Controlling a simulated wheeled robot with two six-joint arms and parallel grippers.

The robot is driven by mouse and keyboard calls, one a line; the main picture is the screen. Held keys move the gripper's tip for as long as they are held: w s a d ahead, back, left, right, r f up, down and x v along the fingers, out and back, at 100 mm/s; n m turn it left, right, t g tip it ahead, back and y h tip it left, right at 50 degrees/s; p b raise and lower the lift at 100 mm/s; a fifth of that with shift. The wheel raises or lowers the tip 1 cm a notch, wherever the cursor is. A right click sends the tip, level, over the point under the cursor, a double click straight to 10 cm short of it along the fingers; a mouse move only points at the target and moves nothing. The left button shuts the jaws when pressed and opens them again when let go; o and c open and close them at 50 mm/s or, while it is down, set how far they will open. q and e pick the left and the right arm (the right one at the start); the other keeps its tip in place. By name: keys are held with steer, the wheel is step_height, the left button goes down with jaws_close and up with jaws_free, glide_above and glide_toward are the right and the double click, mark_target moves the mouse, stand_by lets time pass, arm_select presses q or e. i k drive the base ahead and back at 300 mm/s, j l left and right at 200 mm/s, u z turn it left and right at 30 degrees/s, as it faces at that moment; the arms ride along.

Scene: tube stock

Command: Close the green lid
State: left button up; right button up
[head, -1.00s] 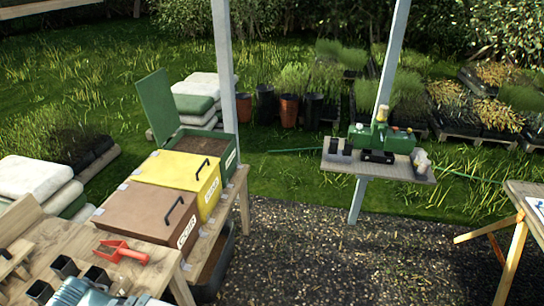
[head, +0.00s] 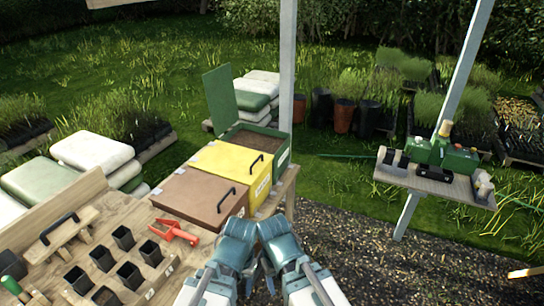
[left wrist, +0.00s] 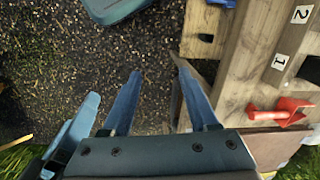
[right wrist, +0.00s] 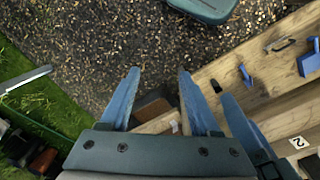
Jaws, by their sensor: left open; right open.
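The green lid (head: 220,95) stands raised, nearly upright, at the back-left edge of an open green box (head: 282,161) in the head view. Dark soil-like fill shows inside the box. My left gripper (left wrist: 158,72) is open and empty over the gravel beside the wooden bench. My right gripper (right wrist: 158,74) is also open and empty, close beside the left one. In the head view both arms come in at the bottom middle, in front of the boxes and well short of the green lid. Neither wrist view shows the lid.
A yellow box (head: 225,161) and a brown box (head: 197,198), both closed, stand between my arms and the green box. A post (head: 287,70) rises just right of the green box. A red scoop (head: 174,232) and black pots lie on the bench. Gravel (head: 350,235) is clear at right.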

mark_target(219, 83)
steer(key=i+l+u, duration=0.1)
steer(key=i+l, duration=0.4)
steer(key=i+l+u, duration=0.1)
steer(key=i+l, duration=0.35)
steer(key=i+l+u, duration=0.1)
steer(key=i+l, duration=0.35)
steer(key=l, duration=0.15)
steer(key=i+l+u, duration=0.1)
steer(key=i+l, duration=0.35)
steer(key=l, duration=0.15)
